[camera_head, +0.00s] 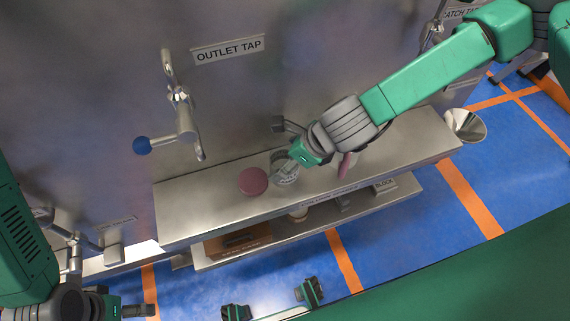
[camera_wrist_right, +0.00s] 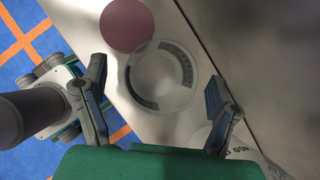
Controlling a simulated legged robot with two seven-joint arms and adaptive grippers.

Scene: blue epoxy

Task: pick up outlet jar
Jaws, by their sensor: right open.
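The outlet jar (camera_head: 287,178) stands on the steel shelf, a small clear round vessel with a dark printed band. In the right wrist view the jar (camera_wrist_right: 162,80) is seen from above, between the spread fingers. My right gripper (camera_head: 289,160) is open and empty, reaching down over the jar from the right and hiding part of it. In the wrist view a gap shows between each finger and the jar. My left gripper (camera_head: 128,308) is low at the left, partly cut off by the frame, and its jaws are unclear.
A pink round disc (camera_head: 253,181) lies left of the jar on the steel shelf (camera_head: 185,209). A pink-ended object (camera_head: 347,165) is right of my gripper. The outlet tap with blue knob (camera_head: 142,146) juts from the wall. A metal funnel (camera_head: 466,125) is beyond the shelf's right end.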

